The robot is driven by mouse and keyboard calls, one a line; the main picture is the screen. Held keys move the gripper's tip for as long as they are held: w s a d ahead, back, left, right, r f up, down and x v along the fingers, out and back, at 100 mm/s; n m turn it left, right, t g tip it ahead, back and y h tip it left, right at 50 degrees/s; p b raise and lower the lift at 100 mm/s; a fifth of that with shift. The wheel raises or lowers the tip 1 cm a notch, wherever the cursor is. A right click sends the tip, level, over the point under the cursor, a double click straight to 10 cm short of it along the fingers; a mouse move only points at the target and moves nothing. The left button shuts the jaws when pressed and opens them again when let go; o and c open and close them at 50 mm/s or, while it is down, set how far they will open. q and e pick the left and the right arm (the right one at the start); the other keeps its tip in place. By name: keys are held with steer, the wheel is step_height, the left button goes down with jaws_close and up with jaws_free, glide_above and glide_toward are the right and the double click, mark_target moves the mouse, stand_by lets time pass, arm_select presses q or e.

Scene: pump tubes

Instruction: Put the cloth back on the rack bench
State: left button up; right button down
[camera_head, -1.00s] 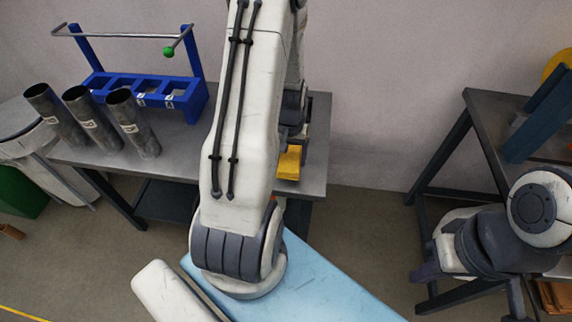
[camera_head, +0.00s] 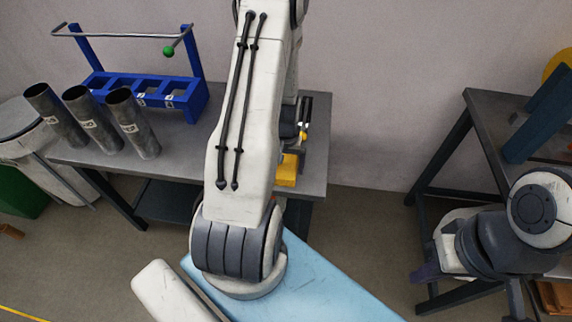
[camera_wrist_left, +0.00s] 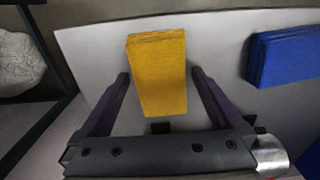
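The cloth is a folded yellow block (camera_head: 287,170) on the right end of the grey metal rack bench (camera_head: 314,178); my left arm partly hides it in the head view. In the left wrist view the cloth (camera_wrist_left: 158,75) lies on the pale bench top, between the fingers of my left gripper (camera_wrist_left: 160,76). The fingers are spread, with a gap on each side. In the head view the left gripper (camera_head: 303,112) shows partly behind the arm, at the cloth's far side. My right gripper (camera_head: 428,270) shows only in part at lower right; its opening is unclear.
A blue rack (camera_head: 150,90) with a bar and a green ball stands on the bench. Several grey tubes (camera_head: 134,122) stand before it. A blue folded block (camera_wrist_left: 285,56) lies right of the cloth in the wrist view. Another dark table (camera_head: 490,130) stands at right.

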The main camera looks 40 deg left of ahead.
mark_target(286, 167)
arm_select(q)
steer(key=shift+r, duration=0.35)
step_height(286, 167, up, 12)
steer(key=w+d+r+m, duration=0.1)
steer(key=d+r+m, duration=0.2)
steer(key=d, duration=0.5)
steer(key=s+d+r+m, duration=0.3)
steer(key=d+r, duration=0.1)
steer(key=d, duration=0.7)
steer(key=s+d+r+m, duration=0.2)
steer(key=s+d+m, duration=0.2)
steer(key=s+d, duration=0.2)
steer(key=s+d+r+m+h, duration=0.1)
steer(key=s+d+r+m, duration=0.2)
steer(key=s+d, duration=0.2)
steer(key=s, duration=0.3)
steer(key=shift+d+r+m+p, duration=0.15)
steer(key=shift+d+m+p, duration=0.25)
